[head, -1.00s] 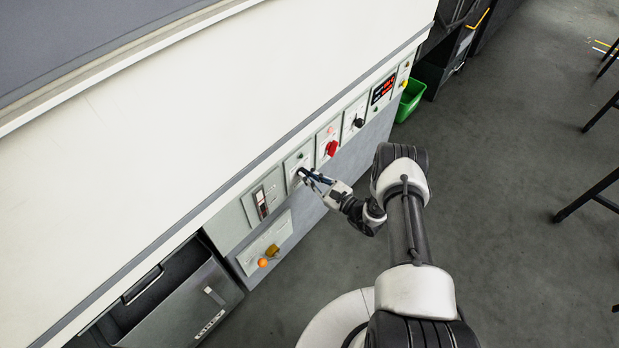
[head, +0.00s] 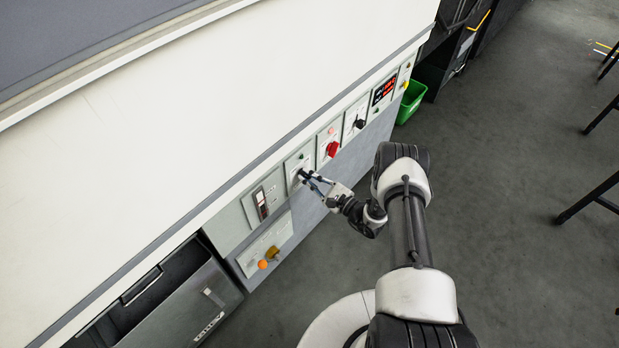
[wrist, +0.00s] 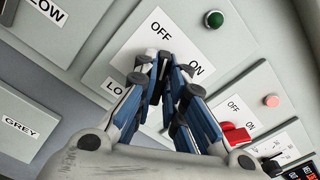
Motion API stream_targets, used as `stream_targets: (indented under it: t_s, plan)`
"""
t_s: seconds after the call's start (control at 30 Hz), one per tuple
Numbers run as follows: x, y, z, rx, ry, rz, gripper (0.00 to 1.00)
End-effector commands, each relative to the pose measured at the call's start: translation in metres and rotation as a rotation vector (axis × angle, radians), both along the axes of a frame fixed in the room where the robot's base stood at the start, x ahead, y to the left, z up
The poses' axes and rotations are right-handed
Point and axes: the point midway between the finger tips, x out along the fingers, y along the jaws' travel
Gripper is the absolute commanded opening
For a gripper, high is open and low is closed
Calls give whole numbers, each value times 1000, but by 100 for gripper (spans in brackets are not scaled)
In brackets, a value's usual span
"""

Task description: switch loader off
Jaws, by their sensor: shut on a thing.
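The loader panel (wrist: 112,62) is a light plate on the cabinet front with OFF and ON labels. A label below starting with "LO" is partly covered by my fingers. My gripper (wrist: 158,62) is at this panel with its fingertips shut on the switch knob, between the OFF and ON labels. The knob is hidden behind the fingertips, so I cannot tell which way it points. In the head view my gripper (head: 304,177) reaches the same panel from the right. A green lamp (wrist: 213,19) sits on the panel above the switch.
A red knob (head: 332,149) with its own OFF and ON labels is on the neighbouring panel, under a pink lamp (wrist: 271,101). A black knob (head: 359,123) and a red display (head: 384,89) are further along. A rocker-switch panel (head: 262,202) is to the left.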

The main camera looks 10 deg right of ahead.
Motion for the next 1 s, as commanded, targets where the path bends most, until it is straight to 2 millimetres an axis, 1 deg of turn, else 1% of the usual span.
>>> stream_targets:
  t_s: [0.03,0.07,0.37,0.67,0.77,0.87,1.0]
  plan:
    - [0,0,-1,-3,-1,0,0]
    - [0,0,-1,-3,-1,0,12]
    - [0,0,0,-1,0,1,31]
    - [-1,-1,0,0,0,0,31]
    - [-5,-5,-1,0,2,-3,31]
    - [-17,-14,-1,0,2,-5,31]
    - [-41,-33,-1,1,3,-7,31]
